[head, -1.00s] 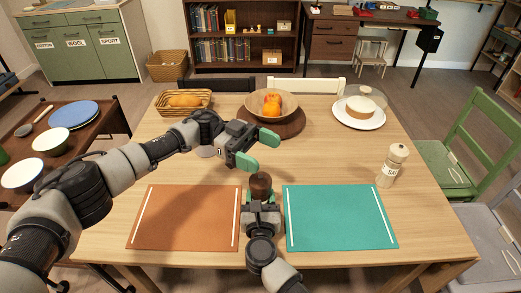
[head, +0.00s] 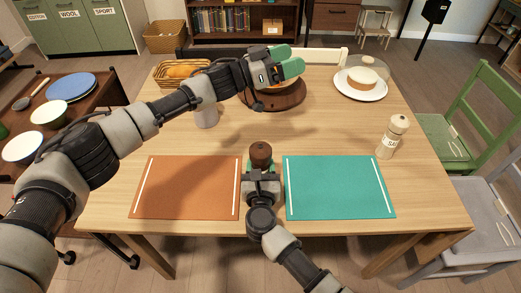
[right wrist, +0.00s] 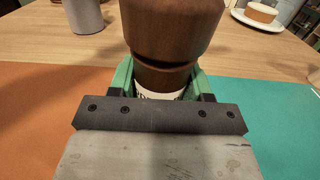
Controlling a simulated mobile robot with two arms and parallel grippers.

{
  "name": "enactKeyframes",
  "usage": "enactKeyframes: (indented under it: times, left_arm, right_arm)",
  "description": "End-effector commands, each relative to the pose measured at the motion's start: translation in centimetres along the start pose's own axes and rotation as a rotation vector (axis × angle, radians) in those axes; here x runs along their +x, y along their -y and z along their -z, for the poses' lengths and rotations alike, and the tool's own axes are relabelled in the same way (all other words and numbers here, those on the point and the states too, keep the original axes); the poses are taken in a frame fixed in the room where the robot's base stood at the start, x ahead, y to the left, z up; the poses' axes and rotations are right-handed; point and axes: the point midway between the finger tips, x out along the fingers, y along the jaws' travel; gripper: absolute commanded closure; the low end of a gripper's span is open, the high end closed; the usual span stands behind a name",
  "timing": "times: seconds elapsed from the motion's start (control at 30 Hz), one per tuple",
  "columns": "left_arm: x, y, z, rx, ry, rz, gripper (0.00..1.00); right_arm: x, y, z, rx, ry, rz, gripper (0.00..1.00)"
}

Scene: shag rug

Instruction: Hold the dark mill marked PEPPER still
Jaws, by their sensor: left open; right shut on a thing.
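The dark brown mill (head: 261,153) stands upright between the orange mat and the teal mat. It fills the middle of the right wrist view (right wrist: 172,40), where a strip of its white label shows low down; the lettering is mostly hidden. My right gripper (head: 261,172) is shut on the mill, with green fingers (right wrist: 160,82) on both sides of its body. My left gripper (head: 287,62) is open and empty, raised over the far part of the table in front of the fruit bowl, well away from the mill.
A pale salt mill (head: 391,137) stands at the right. A grey cup (head: 206,116) stands below my left forearm. The orange mat (head: 185,188) and teal mat (head: 338,188) are bare. A bread basket (head: 168,80) and a cake plate (head: 360,91) stand at the back.

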Motion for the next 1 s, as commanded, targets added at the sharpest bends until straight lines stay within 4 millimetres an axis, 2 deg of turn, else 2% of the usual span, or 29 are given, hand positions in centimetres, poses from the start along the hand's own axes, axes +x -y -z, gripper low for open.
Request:
enactKeyframes:
  times: [0.1,0.23,0.4,0.53,0.77,1.0]
  left_arm:
    - [0.9,2.0,1.0,-0.066,-0.012,0.179,0.16]
    - [1.2,4.0,1.3,-0.155,0.007,0.371,0.16]
    - [0.9,5.7,0.6,-0.287,0.080,0.601,0.16]
    - [0.1,6.0,-0.7,-0.395,0.175,0.759,0.16]
    - [-1.8,4.3,-3.5,-0.576,0.425,0.986,0.16]
    - [-4.8,-0.3,-5.9,-0.725,0.787,1.143,0.16]
  right_arm:
    - [0.0,0.0,0.0,0.000,0.000,0.000,0.80]
    - [0.0,0.0,0.0,0.000,0.000,0.000,0.80]
    - [0.0,0.0,0.0,0.000,0.000,0.000,0.80]
    - [0.0,0.0,0.0,0.000,0.000,0.000,0.80]
    - [0.0,0.0,0.0,0.000,0.000,0.000,0.80]
    - [0.0,0.0,0.0,0.000,0.000,0.000,0.80]
